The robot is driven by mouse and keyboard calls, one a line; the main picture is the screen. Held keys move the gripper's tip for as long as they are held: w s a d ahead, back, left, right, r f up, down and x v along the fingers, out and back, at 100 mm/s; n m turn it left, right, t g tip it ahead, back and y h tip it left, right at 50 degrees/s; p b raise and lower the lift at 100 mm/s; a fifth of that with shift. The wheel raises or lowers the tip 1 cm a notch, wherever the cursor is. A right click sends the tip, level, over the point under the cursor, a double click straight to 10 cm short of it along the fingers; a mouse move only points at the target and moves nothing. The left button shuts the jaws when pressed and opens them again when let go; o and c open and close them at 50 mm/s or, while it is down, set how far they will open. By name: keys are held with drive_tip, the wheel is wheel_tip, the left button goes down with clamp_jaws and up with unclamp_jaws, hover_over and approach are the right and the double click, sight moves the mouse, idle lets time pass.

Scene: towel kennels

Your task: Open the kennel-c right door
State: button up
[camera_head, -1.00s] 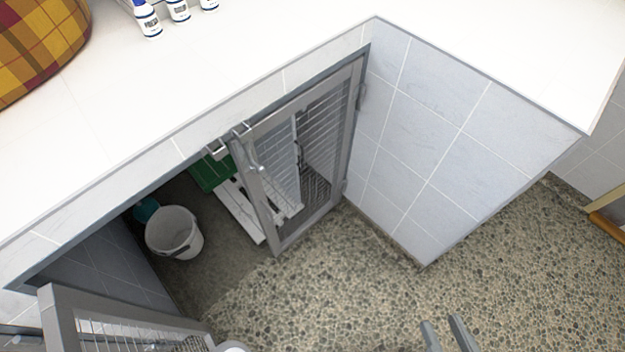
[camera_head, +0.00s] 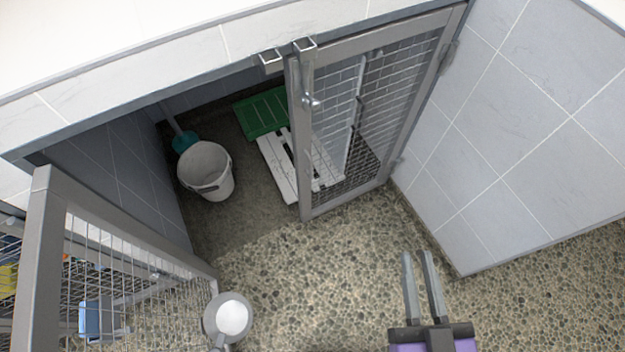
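The right kennel door (camera_head: 385,95) is a grey metal frame with wire mesh, hinged at its right side on the tiled wall. It stands in the right half of the opening and looks nearly closed or slightly ajar. A metal latch (camera_head: 309,90) sits on its left upright near the top. The left mesh door (camera_head: 45,260) is swung wide open at the lower left. My gripper (camera_head: 415,258) is at the lower right, over the pebbled floor. Its two grey fingers are apart with a narrow gap and nothing between them. It is clear of the right door. No kennel label is readable.
Inside the kennel are a white bucket (camera_head: 205,172), a green crate-like item (camera_head: 262,112) and a white slatted board (camera_head: 278,170). A grey round-topped object (camera_head: 228,318) stands near the left door. The pebbled floor (camera_head: 330,260) in front is clear. A white counter (camera_head: 120,40) overhangs above.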

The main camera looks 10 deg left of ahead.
drive_tip(key=w+a+f+n+y+b, duration=0.1)
drive_tip(key=w+a+f+y+b, duration=0.1)
drive_tip(key=w+a+f+b, duration=0.3)
drive_tip(key=w+a+f+n+y+b, duration=0.1)
drive_tip(key=w+a+f+b, duration=0.25)
drive_tip(key=w+f, duration=0.35)
drive_tip(key=n+y+b, duration=0.2)
drive_tip(key=b, duration=0.5)
approach(312, 172)
wheel_tip(312, 172, up, 4)
drive_tip(key=w, duration=0.1)
wheel_tip(312, 172, down, 3)
drive_tip(key=w+a+m, duration=0.1)
drive_tip(key=w+a, duration=0.1)
drive_tip(key=shift+g, duration=0.4)
drive_tip(key=shift+d+b+x, duration=0.15)
drive_tip(key=shift+x, duration=1.6)
drive_tip(key=shift+d+b+x, duration=0.15)
drive_tip(key=shift+x, duration=1.6)
drive_tip(key=shift+w, duration=0.1)
drive_tip(key=shift+c, duration=0.2)
clamp_jaws()
